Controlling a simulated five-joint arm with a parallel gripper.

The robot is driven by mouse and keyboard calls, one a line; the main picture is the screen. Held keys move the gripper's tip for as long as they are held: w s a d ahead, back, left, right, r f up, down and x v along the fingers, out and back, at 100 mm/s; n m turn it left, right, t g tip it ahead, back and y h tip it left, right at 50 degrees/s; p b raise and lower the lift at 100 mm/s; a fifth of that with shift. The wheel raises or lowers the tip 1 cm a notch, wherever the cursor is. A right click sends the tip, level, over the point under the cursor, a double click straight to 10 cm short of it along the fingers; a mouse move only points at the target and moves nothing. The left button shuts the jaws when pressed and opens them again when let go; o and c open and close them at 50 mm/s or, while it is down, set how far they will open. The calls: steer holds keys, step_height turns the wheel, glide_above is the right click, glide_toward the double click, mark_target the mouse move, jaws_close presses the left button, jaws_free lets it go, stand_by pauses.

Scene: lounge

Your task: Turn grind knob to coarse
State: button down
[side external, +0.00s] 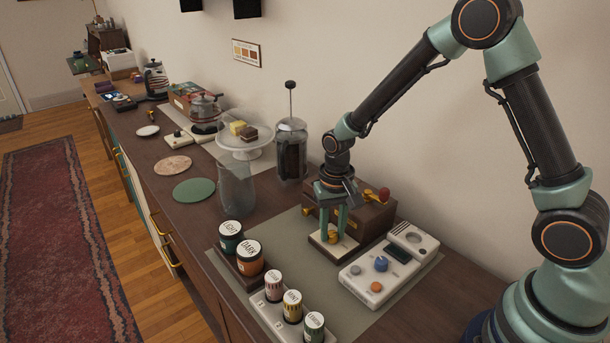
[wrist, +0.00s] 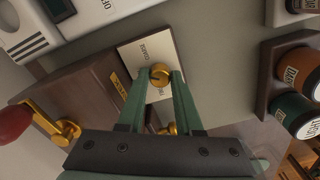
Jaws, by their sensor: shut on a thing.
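The grind knob (wrist: 160,74) is a small brass knob on a cream plate (wrist: 134,52) that carries the word COARSE and a second word partly covered by my gripper. The plate sits at the front of a brown wooden grinder box (wrist: 85,95), also in the side external view (side external: 366,215). My gripper (side external: 333,234) points down at the plate, its green fingers shut on the brass knob, one finger on each side. A dark slot shows on the knob, but which setting it marks is too small to tell.
A crank with a red handle (side external: 384,194) stands out from the box. A white device with dials (side external: 390,268) is close on the right. Labelled jars (side external: 250,258) stand in holders at left front. A glass pitcher (side external: 236,188) and French press (side external: 291,150) are behind.

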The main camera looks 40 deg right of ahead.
mark_target(333, 233)
steer(key=m, duration=0.3)
steer(key=shift+m, duration=2.2)
steer(key=c, duration=0.6)
jaws_free()
steer(key=shift+r, duration=0.15)
step_height(333, 233, up, 12)
steer(key=shift+f, duration=0.1)
